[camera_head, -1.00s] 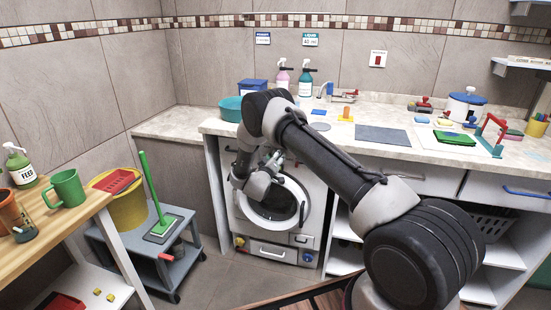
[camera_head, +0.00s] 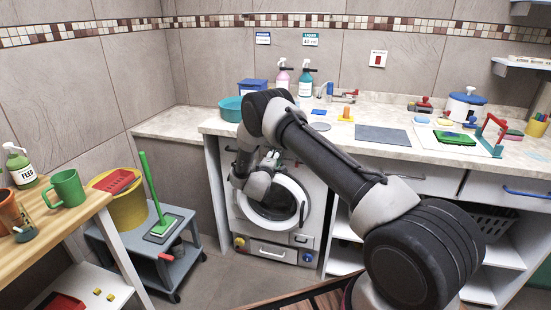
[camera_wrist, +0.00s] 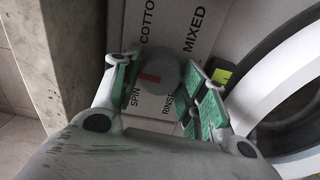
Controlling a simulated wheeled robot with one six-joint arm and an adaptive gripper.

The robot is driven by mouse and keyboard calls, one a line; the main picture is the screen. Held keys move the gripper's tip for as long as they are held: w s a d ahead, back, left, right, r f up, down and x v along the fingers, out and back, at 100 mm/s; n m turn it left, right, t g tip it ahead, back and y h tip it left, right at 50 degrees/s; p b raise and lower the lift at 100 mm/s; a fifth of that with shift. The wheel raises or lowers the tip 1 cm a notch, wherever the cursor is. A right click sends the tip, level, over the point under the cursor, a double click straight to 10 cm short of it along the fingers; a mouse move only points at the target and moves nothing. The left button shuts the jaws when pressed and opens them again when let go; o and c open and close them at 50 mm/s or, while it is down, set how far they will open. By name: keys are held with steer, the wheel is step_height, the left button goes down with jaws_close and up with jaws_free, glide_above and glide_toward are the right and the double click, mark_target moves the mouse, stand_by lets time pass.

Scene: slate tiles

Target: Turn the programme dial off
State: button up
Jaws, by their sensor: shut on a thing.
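The programme dial (camera_wrist: 160,66) is a round grey knob with a red mark, in the wrist view. It sits on a light panel (camera_wrist: 214,22) with the words COTTON, MIXED, SPIN and RINSE around it. The red mark lies on the dial's lower left side, towards the gripper's left finger; the exact setting is unclear. My gripper (camera_wrist: 161,75) has its green-padded fingers closed on either side of the dial. In the head view the dial is hidden behind my arm, at the upper left front of the white washing machine (camera_head: 270,249).
The washer's round door (camera_wrist: 258,98) is close right of my gripper. A worktop (camera_head: 343,135) with bottles and tools runs above the machine. A grey trolley (camera_head: 180,262) with a yellow bucket (camera_head: 127,212) and a green-handled tool stands left.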

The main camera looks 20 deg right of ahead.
steer(key=shift+s+f+n, duration=0.1)
steer(key=shift+n, duration=0.4)
steer(key=o, duration=1.1)
steer(key=shift+c, duration=0.2)
steer(key=v, duration=1.2)
